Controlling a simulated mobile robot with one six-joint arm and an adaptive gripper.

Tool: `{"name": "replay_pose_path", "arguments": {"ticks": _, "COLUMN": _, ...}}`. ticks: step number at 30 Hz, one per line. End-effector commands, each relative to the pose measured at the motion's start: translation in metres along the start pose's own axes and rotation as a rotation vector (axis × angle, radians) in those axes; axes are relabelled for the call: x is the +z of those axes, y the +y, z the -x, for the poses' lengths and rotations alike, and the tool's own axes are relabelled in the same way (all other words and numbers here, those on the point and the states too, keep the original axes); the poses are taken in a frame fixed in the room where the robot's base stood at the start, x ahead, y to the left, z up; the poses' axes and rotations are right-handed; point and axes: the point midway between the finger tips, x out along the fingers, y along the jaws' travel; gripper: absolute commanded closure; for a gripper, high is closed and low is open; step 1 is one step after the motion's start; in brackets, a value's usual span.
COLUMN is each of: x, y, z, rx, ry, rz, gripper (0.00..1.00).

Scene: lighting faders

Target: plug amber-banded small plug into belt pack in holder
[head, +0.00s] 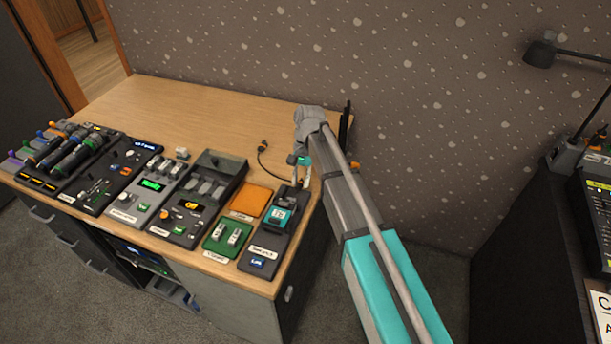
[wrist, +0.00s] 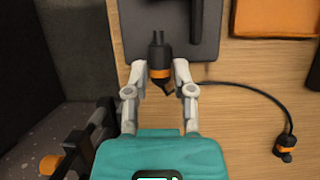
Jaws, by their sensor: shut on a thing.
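The amber-banded small plug (wrist: 158,52) is black with an orange band at its rear and two prongs pointing up the wrist picture. My gripper (wrist: 161,75) is shut on it, a finger at each side of the band. In the head view my gripper (head: 300,183) is low at the table's right end, just behind the belt pack (head: 280,216). The pack is teal and dark and sits in a dark holder (head: 266,243). The plug's prongs lie over a dark grey plate (wrist: 188,72) in the wrist view. I cannot tell whether they touch anything; the pack's socket is not visible.
A black cable curves from the held plug to another orange-banded plug (wrist: 285,146), also on the table in the head view (head: 263,144). An orange pad (head: 251,200) and green tray (head: 228,236) lie left of the holder. The wooden table (head: 215,115) is clear at the back.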

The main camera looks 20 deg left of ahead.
Motion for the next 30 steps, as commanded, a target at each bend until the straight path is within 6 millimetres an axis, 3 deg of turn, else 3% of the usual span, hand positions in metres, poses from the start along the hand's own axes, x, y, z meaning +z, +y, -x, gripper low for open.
{"name": "replay_pose_path", "arguments": {"ticks": 10, "x": 0.016, "y": 0.001, "z": -0.007, "rx": 0.000, "ry": 0.000, "rz": 0.000, "gripper": 1.00}}
{"name": "replay_pose_path", "arguments": {"ticks": 30, "x": 0.018, "y": 0.001, "z": -0.007, "rx": -0.001, "ry": 0.000, "rz": -0.001, "gripper": 1.00}}
